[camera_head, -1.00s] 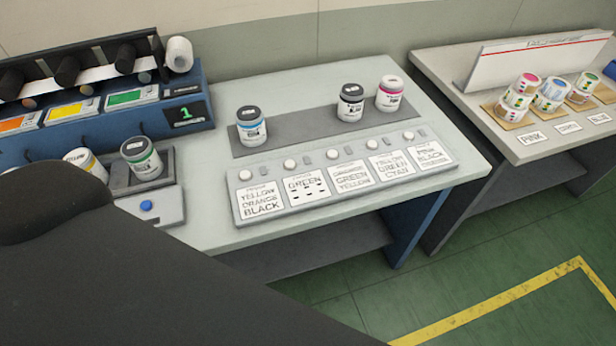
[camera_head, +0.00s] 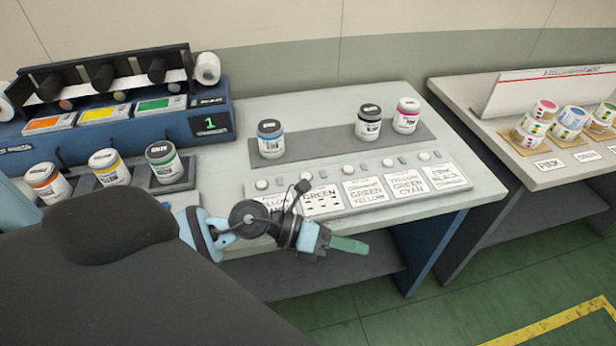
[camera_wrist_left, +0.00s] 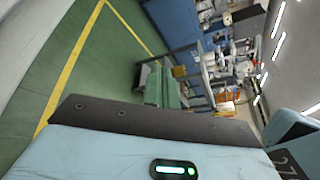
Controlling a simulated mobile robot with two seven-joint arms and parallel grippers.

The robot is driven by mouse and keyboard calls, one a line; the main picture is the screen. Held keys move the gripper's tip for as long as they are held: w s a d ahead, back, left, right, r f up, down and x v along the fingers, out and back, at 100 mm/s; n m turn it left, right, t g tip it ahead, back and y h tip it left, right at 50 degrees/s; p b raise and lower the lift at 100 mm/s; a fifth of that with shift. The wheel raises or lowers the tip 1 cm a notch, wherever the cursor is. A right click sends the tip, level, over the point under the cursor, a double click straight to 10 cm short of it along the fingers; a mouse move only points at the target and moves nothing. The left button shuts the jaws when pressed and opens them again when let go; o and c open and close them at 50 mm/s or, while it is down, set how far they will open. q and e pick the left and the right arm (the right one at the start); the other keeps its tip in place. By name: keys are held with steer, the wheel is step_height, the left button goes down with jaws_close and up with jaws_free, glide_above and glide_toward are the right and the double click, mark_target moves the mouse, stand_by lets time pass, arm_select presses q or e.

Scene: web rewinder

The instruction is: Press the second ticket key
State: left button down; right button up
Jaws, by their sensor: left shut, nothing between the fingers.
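The ticket panel (camera_head: 410,197) lies along the front of the grey-white table, with a row of round white keys above printed cards. The second key (camera_head: 306,177) sits above the card reading GREEN (camera_head: 323,203). My left gripper (camera_head: 352,246) is shut and empty, with its green fingers pointing right, in front of the panel's front edge. It is apart from the second key, which lies behind it and to its left. My left wrist covers part of the first card. My right gripper is not in view.
Jars stand on the grey strip (camera_head: 330,137) behind the keys. A blue machine (camera_head: 215,125) with a display showing 1 is at the left, with several jars in front. A second table (camera_head: 460,100) with label rolls is at the right, across a gap.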

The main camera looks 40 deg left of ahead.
mark_target(302, 178)
arm_select(q)
steer(key=w+a+m+y, duration=0.2)
steer(key=a, duration=0.1)
steer(key=w+a+r+m+y, duration=0.1)
steer(key=w+a+m+y, duration=0.3)
steer(key=a, duration=0.1)
steer(key=shift+w+a+r+b, duration=0.2)
steer(key=shift+w+a+b, duration=0.1)
steer(key=w+a+r+m+t+y, duration=0.1)
steer(key=w+a+r+y, duration=0.1)
steer(key=a, duration=0.4)
steer(key=w+a+r+t+y, duration=0.1)
steer(key=w+a+r+y, duration=0.2)
steer(key=a+r+y, duration=0.1)
steer(key=shift+w+a+r+m+y, duration=0.3)
steer(key=shift+a+r+m+y, duration=0.1)
steer(key=shift+a, duration=0.45)
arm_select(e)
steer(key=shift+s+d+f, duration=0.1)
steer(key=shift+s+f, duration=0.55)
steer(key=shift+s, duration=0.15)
